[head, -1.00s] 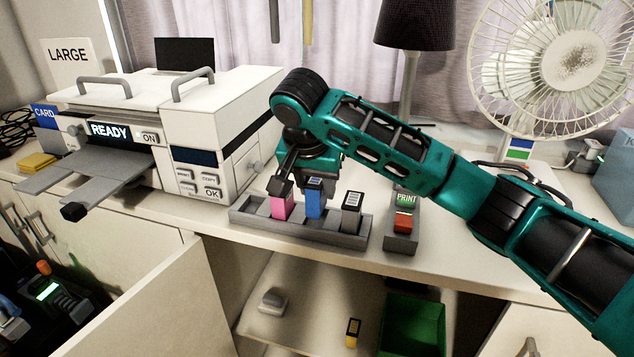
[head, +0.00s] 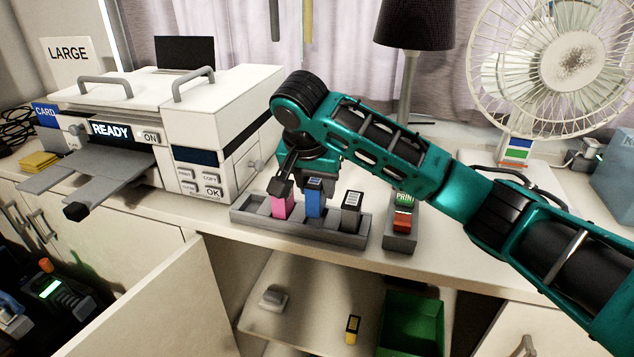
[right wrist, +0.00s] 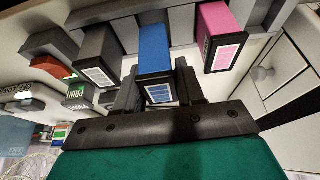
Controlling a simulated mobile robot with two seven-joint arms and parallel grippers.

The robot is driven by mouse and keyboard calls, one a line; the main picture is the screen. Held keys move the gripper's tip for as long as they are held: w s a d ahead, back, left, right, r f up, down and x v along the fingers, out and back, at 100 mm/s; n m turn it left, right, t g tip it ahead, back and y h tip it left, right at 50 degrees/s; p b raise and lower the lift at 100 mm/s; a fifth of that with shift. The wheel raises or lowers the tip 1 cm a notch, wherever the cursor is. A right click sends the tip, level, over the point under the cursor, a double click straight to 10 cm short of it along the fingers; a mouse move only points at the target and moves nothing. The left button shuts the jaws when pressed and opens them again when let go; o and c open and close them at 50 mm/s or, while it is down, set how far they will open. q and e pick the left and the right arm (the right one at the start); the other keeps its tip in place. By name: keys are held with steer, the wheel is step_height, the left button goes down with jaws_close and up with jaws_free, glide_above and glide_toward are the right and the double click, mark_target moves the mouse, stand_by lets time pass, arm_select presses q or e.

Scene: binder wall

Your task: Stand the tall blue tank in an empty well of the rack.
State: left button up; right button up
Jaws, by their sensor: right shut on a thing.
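The tall blue tank (head: 313,202) is upright in a well of the grey rack (head: 300,230), between a pink tank (head: 281,207) and a dark grey tank (head: 351,207). Its base is hidden by the rack's front wall. My right gripper (head: 308,186) is at the blue tank's upper part. In the right wrist view, the gripper (right wrist: 158,84) has a finger on each side of the blue tank (right wrist: 155,50) and is shut on it. The rack's leftmost well looks empty. My left gripper is not in view.
A white printer (head: 218,130) reading READY stands left of the rack. A stand with PRINT and red blocks (head: 401,238) is just right of it. A lamp (head: 412,60) and fan (head: 560,70) are behind. Below, an open shelf holds a yellow tank (head: 352,329) and green bin (head: 413,322).

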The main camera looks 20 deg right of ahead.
steer(key=shift+f, duration=1.45)
stand_by(0.4)
steer(key=o, duration=1.1)
steer(key=shift+o, duration=0.2)
steer(key=v, duration=1.3)
steer(key=shift+d, duration=0.1)
